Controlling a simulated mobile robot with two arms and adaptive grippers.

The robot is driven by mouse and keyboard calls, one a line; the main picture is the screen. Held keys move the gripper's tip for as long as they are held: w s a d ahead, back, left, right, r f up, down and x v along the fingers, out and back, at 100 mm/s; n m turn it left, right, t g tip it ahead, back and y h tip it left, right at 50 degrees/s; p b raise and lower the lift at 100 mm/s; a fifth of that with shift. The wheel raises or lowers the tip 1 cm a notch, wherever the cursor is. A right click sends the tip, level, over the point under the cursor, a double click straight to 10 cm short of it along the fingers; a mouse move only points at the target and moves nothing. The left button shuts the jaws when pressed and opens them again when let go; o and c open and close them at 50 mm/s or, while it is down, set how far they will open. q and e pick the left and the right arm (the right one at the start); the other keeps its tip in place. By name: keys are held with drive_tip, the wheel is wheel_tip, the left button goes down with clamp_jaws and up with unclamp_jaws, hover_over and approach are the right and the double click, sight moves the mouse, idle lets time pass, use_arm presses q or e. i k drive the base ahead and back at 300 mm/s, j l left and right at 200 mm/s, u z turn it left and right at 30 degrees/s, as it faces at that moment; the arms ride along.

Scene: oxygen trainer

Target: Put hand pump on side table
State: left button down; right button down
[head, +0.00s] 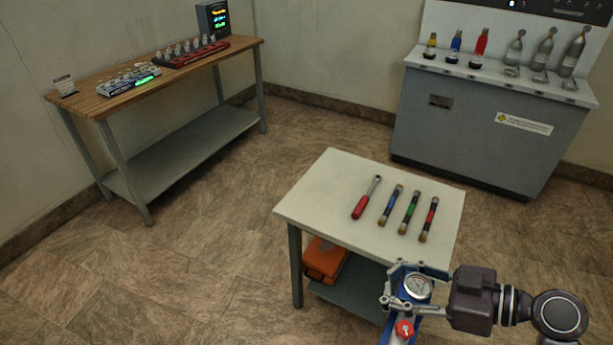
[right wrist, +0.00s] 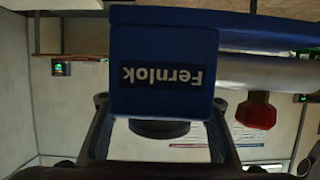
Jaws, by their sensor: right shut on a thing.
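The hand pump (head: 417,287) has a blue body, a round gauge and a red knob. My right gripper (head: 410,300) is shut on it at the lower right of the head view, in front of the side table. In the right wrist view the pump's blue block (right wrist: 163,72) with an upside-down "Fernlok" label fills the middle, between my right gripper's fingers (right wrist: 160,130). The pump's lower end is cut off in the head view. The side table (head: 325,190) has a pale top and a lower shelf. My left gripper is out of view.
A red-handled wrench (head: 366,198) and three banded tubes (head: 410,212) lie on the side table; its left part is bare. An orange case (head: 325,259) sits on its shelf. A wooden bench (head: 85,97) stands left, a grey cylinder console (head: 480,130) at back right.

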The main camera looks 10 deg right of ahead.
sight(331, 185)
drive_tip(key=i+j+u, duration=0.2)
drive_tip(key=i+u, duration=0.2)
drive_tip(key=i, duration=0.15)
drive_tip(key=i+u, duration=0.4)
drive_tip(key=i, duration=0.15)
drive_tip(key=i+j+z, duration=0.15)
drive_tip(key=i+z, duration=0.15)
drive_tip(key=z, duration=0.15)
drive_tip(key=i+j+z, duration=0.2)
drive_tip(key=z, duration=0.3)
drive_tip(key=i+j+z, duration=0.3)
drive_tip(key=z, duration=0.15)
drive_tip(key=i+j+z, duration=0.2)
drive_tip(key=z, duration=0.2)
drive_tip(key=i+j+z, duration=0.2)
drive_tip(key=j+z, duration=0.25)
drive_tip(key=i+j+z, duration=0.1)
drive_tip(key=j+z, duration=0.3)
